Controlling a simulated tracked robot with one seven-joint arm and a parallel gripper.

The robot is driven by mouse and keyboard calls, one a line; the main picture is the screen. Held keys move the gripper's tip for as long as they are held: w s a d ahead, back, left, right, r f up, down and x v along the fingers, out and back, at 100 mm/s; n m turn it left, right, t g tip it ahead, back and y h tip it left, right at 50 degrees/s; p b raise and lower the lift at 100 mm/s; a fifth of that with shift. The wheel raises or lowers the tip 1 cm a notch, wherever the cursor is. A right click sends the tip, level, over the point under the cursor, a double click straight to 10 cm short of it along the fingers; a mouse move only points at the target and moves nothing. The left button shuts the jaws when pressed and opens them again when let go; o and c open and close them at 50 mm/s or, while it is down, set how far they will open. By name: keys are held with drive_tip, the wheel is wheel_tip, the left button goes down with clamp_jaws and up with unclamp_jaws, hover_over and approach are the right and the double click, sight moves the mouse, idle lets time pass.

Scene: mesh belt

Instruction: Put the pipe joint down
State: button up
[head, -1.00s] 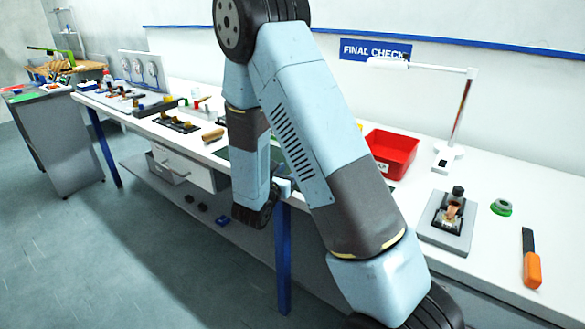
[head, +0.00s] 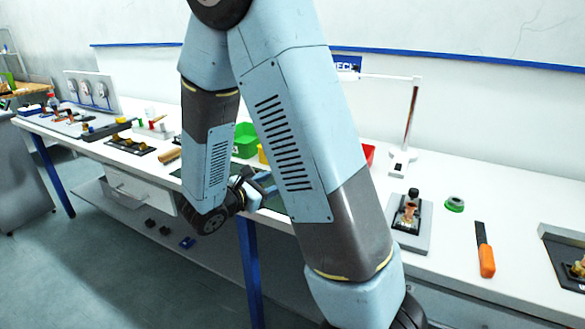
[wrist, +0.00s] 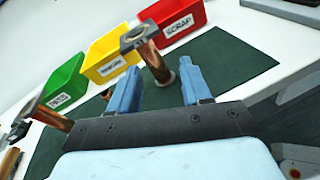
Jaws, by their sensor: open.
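The pipe joint (wrist: 152,57), a copper-coloured tube with a grey fitting at its top and a small foot, stands on the dark green mat (wrist: 225,62) in the wrist view. It looks tilted, but that view is itself slanted. My gripper (wrist: 159,68) is open, with one blue finger on each side of the joint's lower part in the picture. A gap shows on both sides; whether the joint is truly between the fingers or just beyond them I cannot tell. In the head view my gripper (head: 264,182) is small at the bench's front edge, and my arm hides the joint.
Behind the mat stand a green bin (wrist: 58,82), a yellow bin (wrist: 108,60) and a red bin (wrist: 175,18) labelled SCRAP. Another copper-coloured piece (wrist: 52,118) lies at the left. An orange-handled tool (head: 486,258) lies on the bench at right.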

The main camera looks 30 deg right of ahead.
drive_tip(key=s+d+r+m+g+y, duration=0.3)
drive_tip(key=s+m, duration=0.3)
drive_tip(key=s, duration=0.1)
drive_tip(key=s+d+r+m+g+y, duration=0.2)
drive_tip(key=s+r+m+g+y, duration=0.15)
drive_tip(key=s+m, duration=0.3)
drive_tip(key=s+a+r+m+t+y, duration=0.5)
drive_tip(key=s+a+r+m+y, duration=0.1)
drive_tip(key=r+m+y, duration=0.1)
drive_tip(key=shift+s+a+r+y, duration=0.2)
drive_tip(key=shift+s+r+y, duration=0.2)
drive_tip(key=shift+r, duration=0.35)
drive_tip(key=shift+s+a+r+m, duration=0.1)
drive_tip(key=shift+a+r+m, duration=0.15)
drive_tip(key=shift+r, duration=0.15)
drive_tip(key=shift+c, duration=0.5)
drive_tip(key=shift+d, duration=0.1)
